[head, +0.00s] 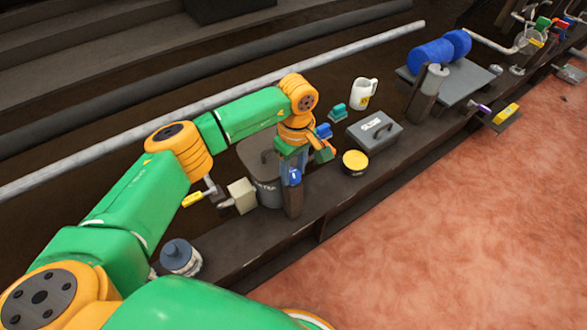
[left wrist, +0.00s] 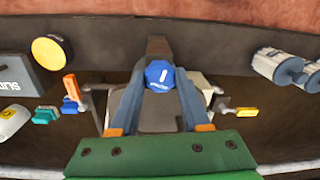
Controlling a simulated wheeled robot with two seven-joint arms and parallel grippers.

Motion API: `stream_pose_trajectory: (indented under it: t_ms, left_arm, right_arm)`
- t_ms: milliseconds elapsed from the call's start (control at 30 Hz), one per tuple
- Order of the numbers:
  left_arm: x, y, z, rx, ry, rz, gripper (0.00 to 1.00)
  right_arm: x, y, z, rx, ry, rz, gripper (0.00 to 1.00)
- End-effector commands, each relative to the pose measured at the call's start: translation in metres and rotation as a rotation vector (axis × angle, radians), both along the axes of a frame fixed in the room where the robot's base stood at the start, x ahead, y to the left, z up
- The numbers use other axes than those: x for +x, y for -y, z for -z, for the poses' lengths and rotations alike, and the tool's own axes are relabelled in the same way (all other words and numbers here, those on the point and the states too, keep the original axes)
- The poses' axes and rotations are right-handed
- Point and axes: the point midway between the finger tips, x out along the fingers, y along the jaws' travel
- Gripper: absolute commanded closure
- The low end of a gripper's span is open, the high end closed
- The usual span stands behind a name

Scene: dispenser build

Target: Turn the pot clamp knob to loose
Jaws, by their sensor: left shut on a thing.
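The blue pot clamp knob (head: 294,177) sits at the top of a dark upright post (head: 293,201), beside the grey pot (head: 268,193). In the left wrist view the knob (left wrist: 159,74) is faceted, with a white mark and small lettering on its face. My left gripper (head: 292,174) reaches down over it. Its two fingers are shut on the knob, one on each side, in the left wrist view (left wrist: 158,84). The pot (left wrist: 157,118) is partly hidden behind the fingers and the green gripper body. My right gripper is not in view.
A yellow-handled valve (head: 193,199) and a pale box (head: 243,196) sit left of the pot. A blue-grey canister (head: 180,257) stands at lower left.

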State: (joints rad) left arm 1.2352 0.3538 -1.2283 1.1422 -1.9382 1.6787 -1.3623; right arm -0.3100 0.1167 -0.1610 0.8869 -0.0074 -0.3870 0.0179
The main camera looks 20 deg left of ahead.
Motion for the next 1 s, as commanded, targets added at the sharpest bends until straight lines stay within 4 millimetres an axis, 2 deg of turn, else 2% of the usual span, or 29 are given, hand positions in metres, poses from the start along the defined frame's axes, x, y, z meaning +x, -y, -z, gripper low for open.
stream_pose_trajectory:
  t_ms: [400, 933, 967, 1000]
  left_arm:
    - [0.0006, -0.0008, -0.0007, 0.001, 0.002, -0.183, 1.0]
    - [0.0008, -0.001, -0.0008, 0.002, 0.003, -0.209, 1.0]
    - [0.0008, -0.001, -0.0008, 0.002, 0.003, -0.209, 0.48]
    - [0.0008, -0.0009, -0.0008, 0.002, 0.003, -0.209, 0.37]
  right_arm:
    - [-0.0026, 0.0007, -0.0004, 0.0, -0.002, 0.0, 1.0]
    - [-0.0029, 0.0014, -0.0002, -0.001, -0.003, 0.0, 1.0]
    - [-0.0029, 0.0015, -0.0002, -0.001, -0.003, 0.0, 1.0]
    - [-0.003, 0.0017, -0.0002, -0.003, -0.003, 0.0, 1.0]
